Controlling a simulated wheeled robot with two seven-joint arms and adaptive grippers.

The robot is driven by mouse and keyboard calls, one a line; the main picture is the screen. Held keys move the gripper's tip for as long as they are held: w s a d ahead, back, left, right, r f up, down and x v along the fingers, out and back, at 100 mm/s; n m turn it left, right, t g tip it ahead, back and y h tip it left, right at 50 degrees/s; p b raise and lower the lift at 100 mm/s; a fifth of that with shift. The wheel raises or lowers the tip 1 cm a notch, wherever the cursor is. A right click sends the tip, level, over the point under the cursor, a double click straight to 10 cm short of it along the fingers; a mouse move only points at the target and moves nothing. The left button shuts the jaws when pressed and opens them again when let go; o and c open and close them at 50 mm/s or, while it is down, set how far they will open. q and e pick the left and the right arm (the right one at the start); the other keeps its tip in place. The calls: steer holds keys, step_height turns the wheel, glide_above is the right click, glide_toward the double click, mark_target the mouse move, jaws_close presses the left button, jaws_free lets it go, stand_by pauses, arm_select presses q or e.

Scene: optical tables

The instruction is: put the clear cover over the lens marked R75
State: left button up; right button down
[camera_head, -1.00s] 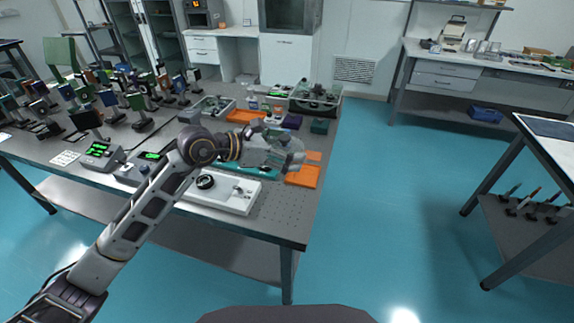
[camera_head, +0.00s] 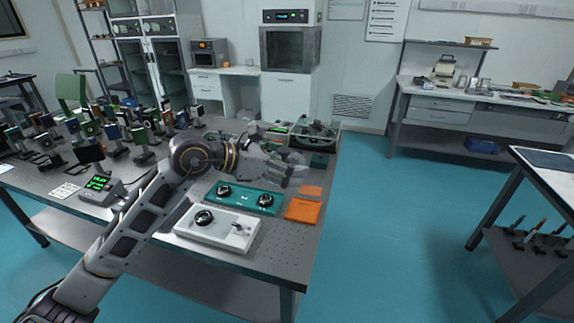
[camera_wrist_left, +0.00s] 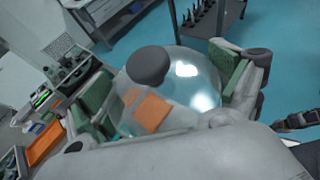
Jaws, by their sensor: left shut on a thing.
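My left gripper (camera_head: 284,168) is shut on the clear cover (camera_head: 297,160), holding it in the air beyond the teal tray. In the left wrist view the cover (camera_wrist_left: 196,88) is a transparent dome with a dark round knob, between the green finger pads of my gripper (camera_wrist_left: 165,92). The teal tray (camera_head: 243,198) lies on the optical table with a dark-rimmed round lens at its left (camera_head: 224,190) and another at its right (camera_head: 265,200). Another dark-rimmed lens (camera_head: 204,216) sits in the white tray (camera_head: 215,236). The R75 mark cannot be read.
Orange pads (camera_head: 300,211) lie right of the teal tray. A bin of parts (camera_head: 318,137) stands behind the gripper. Several mounted optics crowd the table's left, near a meter with a green display (camera_head: 101,186). The perforated table's front right corner (camera_head: 285,250) is bare.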

steer(key=shift+d, duration=0.65)
